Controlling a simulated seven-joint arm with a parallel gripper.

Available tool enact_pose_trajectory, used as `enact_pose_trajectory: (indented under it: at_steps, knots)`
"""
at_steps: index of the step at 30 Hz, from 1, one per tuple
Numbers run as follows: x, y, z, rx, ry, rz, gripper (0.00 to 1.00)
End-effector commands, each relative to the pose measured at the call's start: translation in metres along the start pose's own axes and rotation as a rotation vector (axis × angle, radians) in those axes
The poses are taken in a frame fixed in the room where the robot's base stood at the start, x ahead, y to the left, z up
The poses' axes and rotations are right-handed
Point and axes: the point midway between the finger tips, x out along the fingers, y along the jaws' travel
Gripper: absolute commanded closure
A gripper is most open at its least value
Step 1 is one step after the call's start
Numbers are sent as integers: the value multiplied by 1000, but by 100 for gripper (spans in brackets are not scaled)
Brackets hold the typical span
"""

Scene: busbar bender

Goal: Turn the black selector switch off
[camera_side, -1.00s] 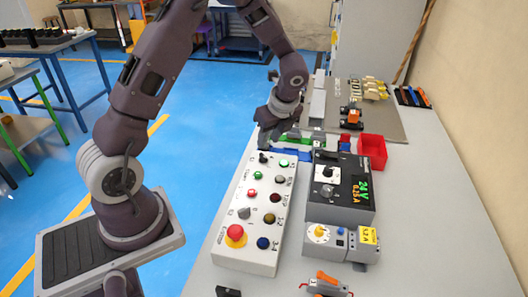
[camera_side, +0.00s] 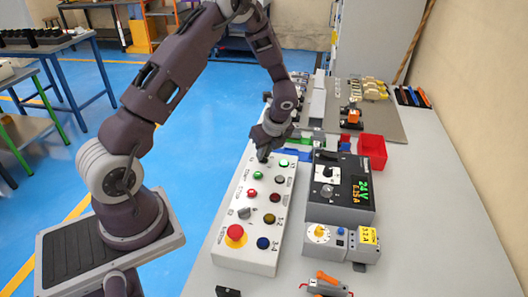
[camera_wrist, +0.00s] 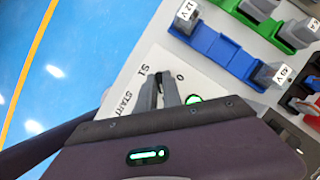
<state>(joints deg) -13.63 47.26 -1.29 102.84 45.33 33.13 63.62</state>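The black selector switch (camera_wrist: 159,84) is at the far left corner of the light grey control box (camera_side: 232,252), by the labels S1 and 0 in the wrist view. My gripper (camera_side: 264,152) is down over it and mostly hides it in the side view. In the wrist view my gripper's two narrow fingers (camera_wrist: 160,88) stand close on either side of the dark knob. Whether they press on it cannot be seen. The knob's exact angle is also unclear. A round lamp (camera_wrist: 194,100) beside the switch glows green.
The box also carries a green button (camera_side: 258,175), a red button (camera_side: 252,193), a grey selector (camera_side: 244,212) and a red emergency stop (camera_side: 235,233). A black power supply (camera_side: 345,190) with a lit display stands to the right. Blue holders (camera_wrist: 222,52) lie just beyond the box.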

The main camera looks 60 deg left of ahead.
Motion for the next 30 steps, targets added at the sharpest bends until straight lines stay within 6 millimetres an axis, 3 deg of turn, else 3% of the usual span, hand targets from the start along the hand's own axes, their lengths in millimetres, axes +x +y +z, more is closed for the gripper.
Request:
enact_pose_trajectory:
  at_steps: [13,30]
  knots:
    - [0,-1,0,-91,0,36,100]
    - [0,-3,1,-566,0,233,100]
